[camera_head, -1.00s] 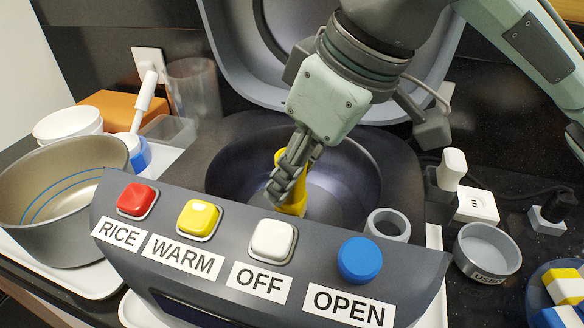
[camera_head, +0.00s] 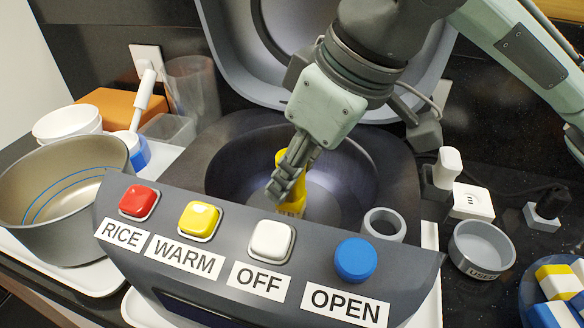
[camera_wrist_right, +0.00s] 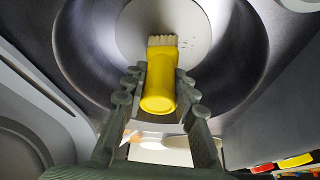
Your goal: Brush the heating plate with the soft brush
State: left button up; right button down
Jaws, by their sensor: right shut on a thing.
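My right gripper (camera_head: 290,176) reaches down into the open rice cooker (camera_head: 400,160) and is shut on the yellow soft brush (camera_head: 293,203). In the right wrist view the brush (camera_wrist_right: 160,82) sits between the fingers of the right gripper (camera_wrist_right: 157,92), its pale bristles pointing away from the hand. The bristles lie over the light round heating plate (camera_wrist_right: 193,30) at the bottom of the well; I cannot tell whether they touch it. A few dark specks show on the plate right of the bristles. My left gripper is in neither view.
The cooker's lid (camera_head: 225,40) stands open behind. Its front panel carries red, yellow, white and blue buttons. A grey pot (camera_head: 60,190) stands on a tray at left. At right are a grey ring (camera_head: 384,224), a "USED" dish (camera_head: 482,248) and a socket with plugs.

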jog(key=shift+s+a+p, duration=0.2)
jog(key=shift+s, duration=0.45)
jog(key=shift+s+a+p, duration=0.15)
jog(key=shift+s+a, duration=0.05)
jog(key=shift+s, duration=0.4)
jog(key=shift+w+d+f, duration=0.1)
jog(key=shift+w+d, duration=0.15)
jog(key=shift+w, duration=0.45)
jog(key=shift+w+d, duration=0.2)
jog(key=shift+w, duration=0.45)
jog(key=shift+s, duration=0.15)
jog(key=shift+s+a, duration=0.25)
jog(key=shift+s, duration=0.35)
jog(key=shift+s+a, duration=0.2)
jog(key=shift+s, duration=0.4)
